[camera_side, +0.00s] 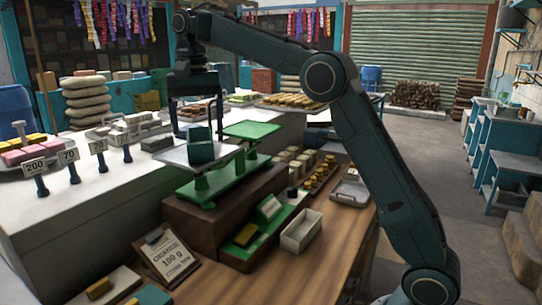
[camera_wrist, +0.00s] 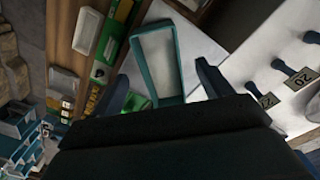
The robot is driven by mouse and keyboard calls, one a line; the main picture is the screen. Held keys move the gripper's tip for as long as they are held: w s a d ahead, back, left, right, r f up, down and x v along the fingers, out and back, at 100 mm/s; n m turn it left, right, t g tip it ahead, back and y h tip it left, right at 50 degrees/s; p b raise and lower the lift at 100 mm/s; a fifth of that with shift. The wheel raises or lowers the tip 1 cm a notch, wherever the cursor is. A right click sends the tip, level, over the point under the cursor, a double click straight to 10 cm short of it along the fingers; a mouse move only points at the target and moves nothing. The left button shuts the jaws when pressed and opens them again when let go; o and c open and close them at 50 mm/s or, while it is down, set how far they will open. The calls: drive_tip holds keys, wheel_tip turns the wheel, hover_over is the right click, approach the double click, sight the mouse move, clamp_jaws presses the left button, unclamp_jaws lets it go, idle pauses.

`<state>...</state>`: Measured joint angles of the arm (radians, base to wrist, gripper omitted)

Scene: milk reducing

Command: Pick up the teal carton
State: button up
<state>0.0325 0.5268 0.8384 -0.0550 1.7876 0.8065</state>
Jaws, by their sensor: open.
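The teal carton (camera_side: 201,151) stands on the pale left plate of a green balance scale (camera_side: 225,178) in the side view. In the wrist view the carton (camera_wrist: 158,62) shows as a teal-edged box with a paler middle. My gripper (camera_side: 198,130) points down above the carton, with its two fingers apart, one on each side. In the wrist view my gripper (camera_wrist: 165,84) has its fingers left and right of the carton's near end. I cannot tell whether either finger touches it.
The scale's green right plate (camera_side: 251,130) is empty. A white open box (camera_side: 301,231) and a green tray (camera_side: 262,232) lie on the wooden counter. Number tags (camera_side: 69,157) and trays of goods stand on the white counter. An order board (camera_side: 167,256) leans in front.

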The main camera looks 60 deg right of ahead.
drive_tip(key=shift+f, duration=0.1)
drive_tip(key=shift+f, duration=2.65)
drive_tip(key=c, duration=1.1)
drive_tip(key=shift+r, duration=0.35)
drive_tip(key=shift+s+r, duration=0.1)
drive_tip(key=shift+r, duration=4.5)
